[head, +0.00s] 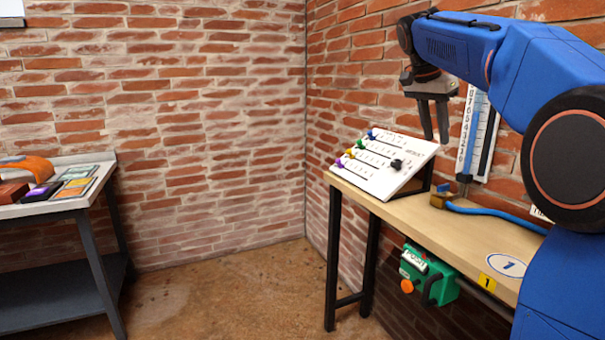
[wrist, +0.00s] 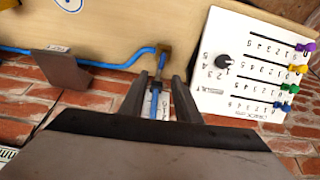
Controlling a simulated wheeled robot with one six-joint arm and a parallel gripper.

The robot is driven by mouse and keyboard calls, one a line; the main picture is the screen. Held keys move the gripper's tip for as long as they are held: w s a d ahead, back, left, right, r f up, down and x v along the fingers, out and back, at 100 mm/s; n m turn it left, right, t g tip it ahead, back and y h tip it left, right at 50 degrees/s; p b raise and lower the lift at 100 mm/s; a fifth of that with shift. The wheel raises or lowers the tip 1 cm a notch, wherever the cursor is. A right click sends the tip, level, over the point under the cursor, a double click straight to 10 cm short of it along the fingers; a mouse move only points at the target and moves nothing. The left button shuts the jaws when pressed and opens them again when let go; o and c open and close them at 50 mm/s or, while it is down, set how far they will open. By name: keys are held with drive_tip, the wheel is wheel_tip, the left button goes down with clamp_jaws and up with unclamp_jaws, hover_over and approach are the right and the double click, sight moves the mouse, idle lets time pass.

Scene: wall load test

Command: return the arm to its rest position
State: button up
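My blue arm reaches in from the right in the head view, with its wrist bent so that my gripper (head: 435,138) points down. The gripper is above the right part of the sloped white panel (head: 385,168) and in front of the brick wall. In the wrist view, the two dark fingers of my gripper (wrist: 159,80) stand apart with nothing held between them. A brass fitting and part of the blue and white scale show beyond the gap.
The wooden bench (head: 425,212) carries the panel with coloured sliders and a black knob (head: 397,164), plus a blue hose (head: 495,212). A scale (head: 474,135) hangs on the wall. A green box (head: 428,275) is under the bench edge. A second table (head: 60,208) stands left, with open floor between.

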drive_tip(key=s+a+f+n+t+y, duration=0.1)
drive_tip(key=s+a+f+n, duration=0.2)
drive_tip(key=s+f, duration=0.8)
drive_tip(key=s+a+f+n+t+y, duration=0.1)
drive_tip(key=s+a+f+n, duration=0.3)
drive_tip(key=s+f, duration=0.7)
drive_tip(key=s+a+f+n+t+y, duration=0.1)
drive_tip(key=s+a+f+n, duration=0.3)
drive_tip(key=s+f, duration=0.7)
drive_tip(key=s+n+y, duration=0.1)
drive_tip(key=s+n, duration=0.1)
drive_tip(key=s, duration=0.1)
drive_tip(key=shift+a+f, duration=0.15)
drive_tip(key=shift+f, duration=0.2)
